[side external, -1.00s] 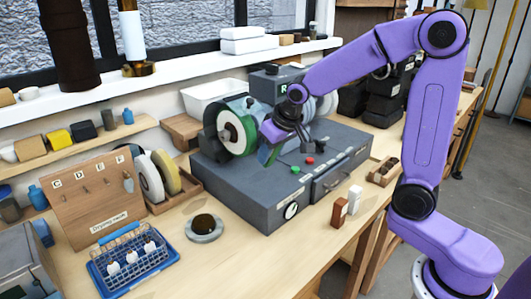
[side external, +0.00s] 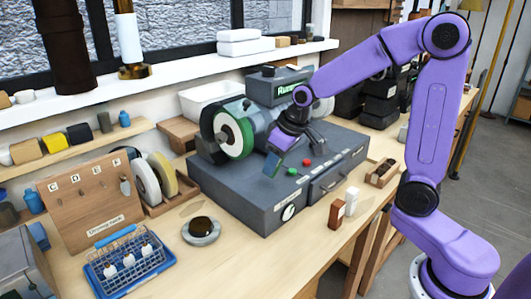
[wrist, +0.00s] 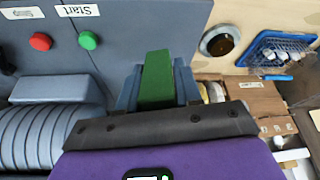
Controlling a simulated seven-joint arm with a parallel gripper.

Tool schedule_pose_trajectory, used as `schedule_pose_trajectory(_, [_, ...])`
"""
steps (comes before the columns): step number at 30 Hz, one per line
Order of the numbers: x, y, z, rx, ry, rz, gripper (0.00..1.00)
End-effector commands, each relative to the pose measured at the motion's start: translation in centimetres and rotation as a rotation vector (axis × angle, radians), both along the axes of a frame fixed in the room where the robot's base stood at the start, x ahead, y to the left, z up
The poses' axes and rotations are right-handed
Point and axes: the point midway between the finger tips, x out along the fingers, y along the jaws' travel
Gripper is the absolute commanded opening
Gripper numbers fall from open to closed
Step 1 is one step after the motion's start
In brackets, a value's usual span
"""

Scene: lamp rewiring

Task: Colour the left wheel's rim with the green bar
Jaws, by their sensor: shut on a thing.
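The left wheel (side external: 228,132) is a pale disc on the grinder in the side view. Green shows along its rim (side external: 248,139). My gripper (side external: 277,152) is to the right of the wheel, above the grey base, shut on the green bar (side external: 271,164). The bar is apart from the rim in this view. The wrist view shows the green bar (wrist: 157,78) sticking out between my blue-grey fingers. The left wheel cannot be made out in the wrist view. My wrist partly hides the grinder's right side.
The grey base (side external: 240,192) carries green (side external: 291,172) and red (side external: 307,162) buttons just below my gripper. A display (side external: 291,90) behind reads "Runn", the rest hidden. A round dish (side external: 201,238), a blue basket (side external: 125,265) and two small blocks (side external: 336,214) stand in front.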

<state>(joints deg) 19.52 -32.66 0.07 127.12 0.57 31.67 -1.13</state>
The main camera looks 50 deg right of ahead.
Motion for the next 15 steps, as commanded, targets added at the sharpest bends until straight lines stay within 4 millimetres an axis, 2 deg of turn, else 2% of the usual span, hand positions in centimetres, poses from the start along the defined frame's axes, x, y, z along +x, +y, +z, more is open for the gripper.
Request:
schedule_pose_trajectory(8, [-3.5,-0.5,-1.7,-0.040,0.096,0.358,0.00])
schedule_pose_trajectory(15, [-8.5,-1.1,-3.5,-0.141,0.191,0.822,0.00])
